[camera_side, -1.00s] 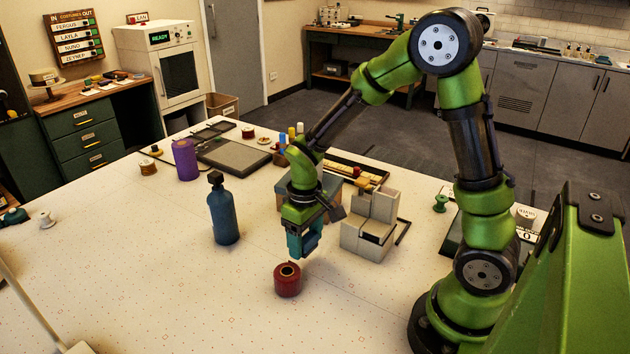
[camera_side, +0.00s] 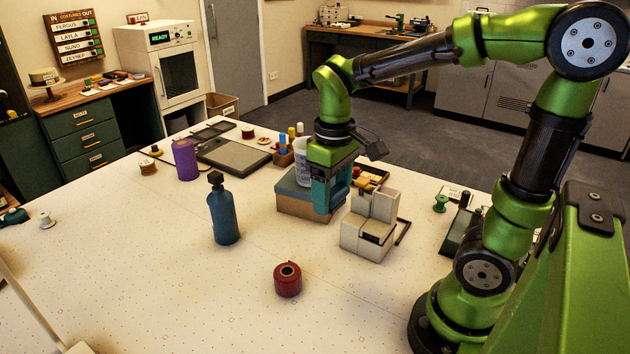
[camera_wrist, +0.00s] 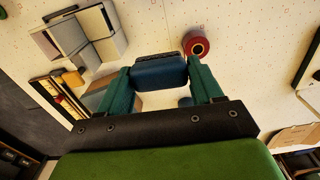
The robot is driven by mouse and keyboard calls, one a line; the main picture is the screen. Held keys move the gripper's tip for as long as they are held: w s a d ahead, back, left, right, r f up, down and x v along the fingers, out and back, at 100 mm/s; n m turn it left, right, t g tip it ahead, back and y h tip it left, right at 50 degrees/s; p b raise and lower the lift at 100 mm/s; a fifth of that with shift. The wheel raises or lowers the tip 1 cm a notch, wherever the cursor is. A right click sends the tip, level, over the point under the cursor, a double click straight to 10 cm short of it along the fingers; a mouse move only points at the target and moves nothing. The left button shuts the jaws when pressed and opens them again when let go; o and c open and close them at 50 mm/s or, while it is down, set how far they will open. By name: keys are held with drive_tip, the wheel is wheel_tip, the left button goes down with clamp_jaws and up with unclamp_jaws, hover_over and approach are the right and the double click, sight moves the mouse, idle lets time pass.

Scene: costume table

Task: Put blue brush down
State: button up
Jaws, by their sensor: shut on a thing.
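In the wrist view the blue brush (camera_wrist: 158,72) shows as a dark blue block between the two teal fingers of my gripper (camera_wrist: 161,88). The gripper is shut on it. In the side view my gripper (camera_side: 332,192) points down, in front of or over the blue-topped cardboard box (camera_side: 293,203) and left of the grey stepped block. The brush cannot be told apart from the teal fingers there. Whether anything touches the box is hard to tell.
A red roll (camera_side: 288,280) stands on the table in front, with clear white surface around it. A blue bottle (camera_side: 223,212) and a purple cylinder (camera_side: 185,160) stand left. The grey stepped block (camera_side: 370,222) is close on the right. A white container (camera_side: 302,170) stands behind my gripper.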

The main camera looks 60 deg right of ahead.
wheel_tip(320, 180, up, 4)
drive_tip(key=shift+r, duration=0.15)
drive_tip(key=s+d+m, duration=0.6)
drive_tip(key=d+m, duration=0.3)
drive_tip(key=d, duration=0.3)
drive_tip(key=s+d+m, duration=0.7)
drive_tip(key=d+m, duration=0.2)
drive_tip(key=d, duration=0.2)
wheel_tip(320, 180, down, 18)
drive_tip(key=shift+w+d+r, duration=0.1)
drive_tip(key=shift+r, duration=0.05)
hover_over(408, 199)
drive_tip(key=shift+a+f, duration=0.2)
drive_tip(key=shift+f, duration=0.75)
drive_tip(key=shift+d+f, duration=0.1)
drive_tip(key=shift+f, duration=1.65)
drive_tip(key=shift+f, duration=0.1)
drive_tip(key=o, duration=1)
drive_tip(key=shift+o, duration=0.2)
